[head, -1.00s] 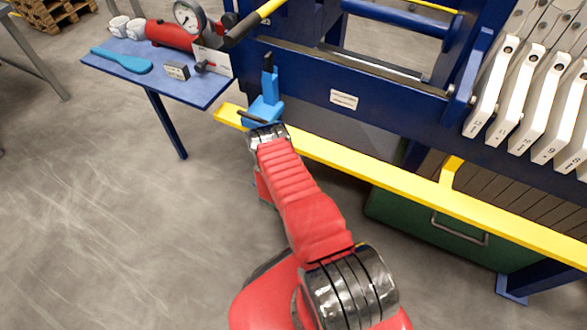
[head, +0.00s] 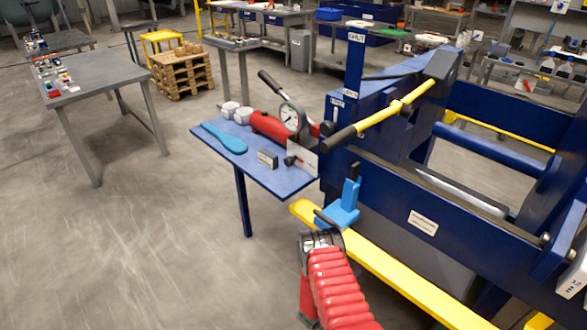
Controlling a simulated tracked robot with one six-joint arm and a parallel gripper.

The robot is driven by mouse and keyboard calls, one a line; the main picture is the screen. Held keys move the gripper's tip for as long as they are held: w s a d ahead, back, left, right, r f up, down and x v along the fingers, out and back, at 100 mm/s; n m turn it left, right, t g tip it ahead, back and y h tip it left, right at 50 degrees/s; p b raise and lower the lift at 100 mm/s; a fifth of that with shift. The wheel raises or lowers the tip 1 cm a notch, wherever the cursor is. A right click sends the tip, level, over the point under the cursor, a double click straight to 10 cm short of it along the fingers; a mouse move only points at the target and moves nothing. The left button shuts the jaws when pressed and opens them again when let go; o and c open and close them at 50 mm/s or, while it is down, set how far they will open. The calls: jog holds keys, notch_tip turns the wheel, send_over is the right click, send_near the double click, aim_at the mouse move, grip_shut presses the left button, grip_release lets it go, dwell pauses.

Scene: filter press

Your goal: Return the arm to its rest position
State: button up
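My red ribbed arm (head: 340,285) reaches up from the bottom of the head view to a grey wrist. My light-blue gripper (head: 339,194) is at its end, in front of the blue press frame and over the left end of a yellow rail. One black-tipped finger points up and the other dark tip lies lower left. The fingers look apart, with nothing seen between them. The lower arm and my base are out of view.
The blue press (head: 385,190) stands right behind the gripper. A yellow rail (head: 400,276) runs below it. A blue side table (head: 282,178) at left holds a red pump (head: 272,127), a gauge (head: 291,117) and a blue paddle (head: 224,138). Open floor (head: 130,250) lies left.

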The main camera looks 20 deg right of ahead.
jog(key=s+a+f+m+g+y, duration=0.35)
jog(key=a+f+y, duration=0.35)
jog(key=a+f, duration=0.3)
jog(key=w+a+r+m+g+y, duration=0.1)
jog(key=a+r+y, duration=0.2)
jog(key=a+r, duration=0.3)
jog(key=w+a+r+m+y, duration=0.25)
jog(key=a+r, duration=0.25)
jog(key=r, duration=0.4)
jog(key=s+a+r+g+y, duration=0.1)
jog(key=s+a+r, duration=0.15)
jog(key=r, duration=0.55)
jog(key=s+a+r+y, duration=0.1)
jog(key=s+r, duration=0.2)
jog(key=r, duration=0.5)
jog(key=s+a+r+g+y, duration=0.1)
jog(key=s+a+r, duration=0.1)
jog(key=r, duration=0.6)
jog(key=s+r+t, duration=0.1)
jog(key=s+r, duration=0.4)
jog(key=r, duration=0.5)
jog(key=s+r+n+t+h, duration=0.1)
jog(key=s+r+t, duration=0.1)
jog(key=s+r, duration=0.4)
jog(key=s+a+r+t, duration=0.1)
jog(key=s+r, duration=0.5)
jog(key=r, duration=0.9)
jog(key=shift+s+n+t+h, duration=0.15)
jog(key=shift+n+t+h, duration=0.2)
jog(key=shift+t, duration=0.2)
